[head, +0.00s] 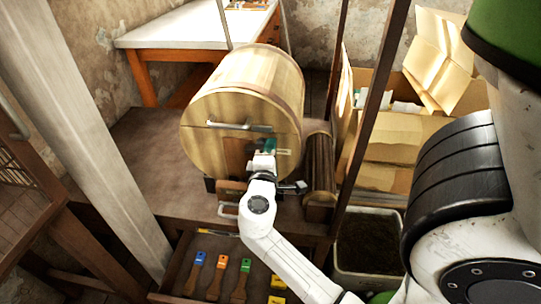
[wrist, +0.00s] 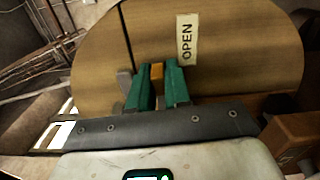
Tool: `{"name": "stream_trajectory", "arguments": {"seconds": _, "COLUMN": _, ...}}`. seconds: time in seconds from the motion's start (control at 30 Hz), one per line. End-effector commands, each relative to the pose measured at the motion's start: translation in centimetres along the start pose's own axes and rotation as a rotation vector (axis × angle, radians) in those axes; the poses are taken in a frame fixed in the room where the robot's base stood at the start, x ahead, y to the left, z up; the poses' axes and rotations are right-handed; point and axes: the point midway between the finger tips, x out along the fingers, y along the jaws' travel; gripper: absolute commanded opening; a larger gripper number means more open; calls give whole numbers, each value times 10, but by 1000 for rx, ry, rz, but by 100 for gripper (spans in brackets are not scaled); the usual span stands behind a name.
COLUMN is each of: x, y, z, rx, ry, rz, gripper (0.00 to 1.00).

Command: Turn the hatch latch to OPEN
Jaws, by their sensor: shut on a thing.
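A wooden drum (head: 240,85) lies on its side on a brown bench, with a grey bar handle (head: 238,126) on its flat face. My gripper (head: 269,146) is at the lower right of that face. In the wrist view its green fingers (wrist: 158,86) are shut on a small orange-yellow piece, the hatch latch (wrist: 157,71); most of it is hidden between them. A pale label reading OPEN (wrist: 187,40) is on the wood just right of the fingertips, apart from them. A dark seam (wrist: 126,38) runs to the left of the latch. A grey piece shows beside the left finger.
Below is an open drawer with several colour-handled brushes (head: 220,278). A cardboard box (head: 400,140) and a dark-filled bin (head: 367,243) stand right. A dark post (head: 372,100) rises close right of the drum. A white-topped table (head: 190,28) is behind.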

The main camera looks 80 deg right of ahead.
Motion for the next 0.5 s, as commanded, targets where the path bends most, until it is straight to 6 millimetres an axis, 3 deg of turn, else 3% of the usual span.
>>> {"name": "stream_trajectory", "arguments": {"seconds": 0.03, "x": -3, "y": -4, "z": -8, "rx": 23, "ry": 22, "rz": -1, "gripper": 0}}
{"name": "stream_trajectory", "arguments": {"seconds": 0.5, "x": -3, "y": -3, "z": -8, "rx": 98, "ry": 22, "rz": -2, "gripper": 0}}
